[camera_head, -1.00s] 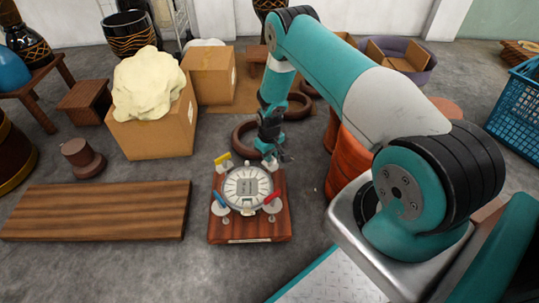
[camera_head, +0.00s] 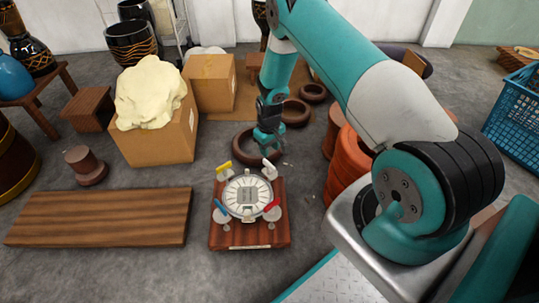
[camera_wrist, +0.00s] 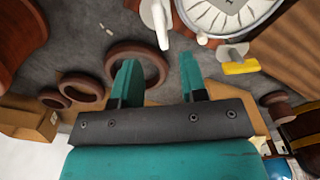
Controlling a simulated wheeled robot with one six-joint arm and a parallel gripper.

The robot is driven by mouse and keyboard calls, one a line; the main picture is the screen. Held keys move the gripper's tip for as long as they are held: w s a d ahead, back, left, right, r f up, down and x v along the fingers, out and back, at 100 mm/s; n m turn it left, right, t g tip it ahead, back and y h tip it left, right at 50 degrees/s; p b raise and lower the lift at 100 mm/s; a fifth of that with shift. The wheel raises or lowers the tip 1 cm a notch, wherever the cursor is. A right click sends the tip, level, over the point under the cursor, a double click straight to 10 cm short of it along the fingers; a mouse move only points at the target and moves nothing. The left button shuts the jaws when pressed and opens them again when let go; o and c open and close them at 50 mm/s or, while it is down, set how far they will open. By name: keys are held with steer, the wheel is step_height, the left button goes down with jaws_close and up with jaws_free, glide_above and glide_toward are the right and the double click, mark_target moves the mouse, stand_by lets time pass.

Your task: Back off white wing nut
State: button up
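A wooden board (camera_head: 250,236) on the floor carries a round white dial (camera_head: 247,195) with a wing nut at each corner. The white wing nut (camera_head: 269,169) is at the board's far right corner; in the wrist view the white wing nut (camera_wrist: 160,24) stands at the top, tilted slightly. My gripper (camera_head: 269,150) is just beyond and above that corner in the head view. In the wrist view my gripper (camera_wrist: 158,72) is open, its teal fingers apart with nothing between them. The white wing nut lies past the fingertips, apart from them.
Yellow (camera_head: 224,166), blue (camera_head: 220,206) and red (camera_head: 271,205) wing nuts occupy the other corners. Brown rings (camera_head: 245,148) lie behind the board. Orange stacked drum parts (camera_head: 345,165) stand to the right, a wooden plank (camera_head: 100,217) to the left.

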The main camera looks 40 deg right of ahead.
step_height(320, 180, up, 9)
steer(key=p, duration=0.2)
steer(key=shift+f, duration=0.15)
